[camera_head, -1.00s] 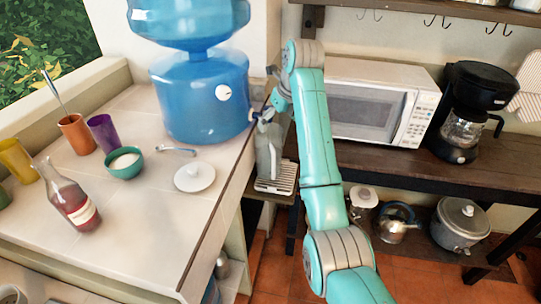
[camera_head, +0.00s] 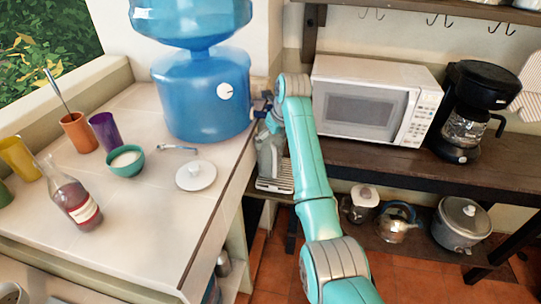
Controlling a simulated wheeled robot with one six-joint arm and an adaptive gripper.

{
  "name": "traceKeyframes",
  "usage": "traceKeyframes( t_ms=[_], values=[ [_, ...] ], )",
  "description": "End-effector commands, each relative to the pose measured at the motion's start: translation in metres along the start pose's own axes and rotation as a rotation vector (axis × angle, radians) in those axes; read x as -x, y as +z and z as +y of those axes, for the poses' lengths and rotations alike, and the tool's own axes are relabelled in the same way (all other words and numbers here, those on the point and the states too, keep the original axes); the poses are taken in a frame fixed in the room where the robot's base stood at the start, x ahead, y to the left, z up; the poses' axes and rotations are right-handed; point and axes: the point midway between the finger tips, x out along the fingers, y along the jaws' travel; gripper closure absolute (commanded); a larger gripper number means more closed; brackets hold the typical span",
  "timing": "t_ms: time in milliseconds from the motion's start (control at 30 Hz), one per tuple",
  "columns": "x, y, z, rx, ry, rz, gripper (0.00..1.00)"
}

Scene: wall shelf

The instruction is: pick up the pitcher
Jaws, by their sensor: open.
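A grey pitcher (camera_head: 269,157) stands upright on a slatted drip tray (camera_head: 276,183), below the spout of the blue water dispenser. My gripper (camera_head: 266,121) is at the top of the pitcher, close beside the spout. It is open, but its fingers are small and partly hidden by my teal arm. I cannot tell whether they touch the pitcher. My arm also covers part of the pitcher's right side.
The blue water dispenser (camera_head: 203,95) stands on the tiled counter (camera_head: 150,232), close left of my gripper. A white lid (camera_head: 196,176) and a green bowl (camera_head: 126,161) lie nearby. A microwave (camera_head: 365,103) and coffee maker (camera_head: 472,110) stand on the wooden shelf at right.

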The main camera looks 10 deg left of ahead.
Motion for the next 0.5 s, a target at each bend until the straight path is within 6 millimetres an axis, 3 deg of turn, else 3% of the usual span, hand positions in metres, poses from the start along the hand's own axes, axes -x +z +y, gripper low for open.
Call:
traceKeyframes(
  t_ms=[67,400,500],
  values=[
    [0.0002,0.0001,0.0001,0.0,0.0,0.0,0.0],
    [0.0003,-0.0001,0.0001,0.0,0.0,0.0,0.81],
    [0.0016,0.001,0.0,0.001,0.0,-0.002,0.81]
  ],
)
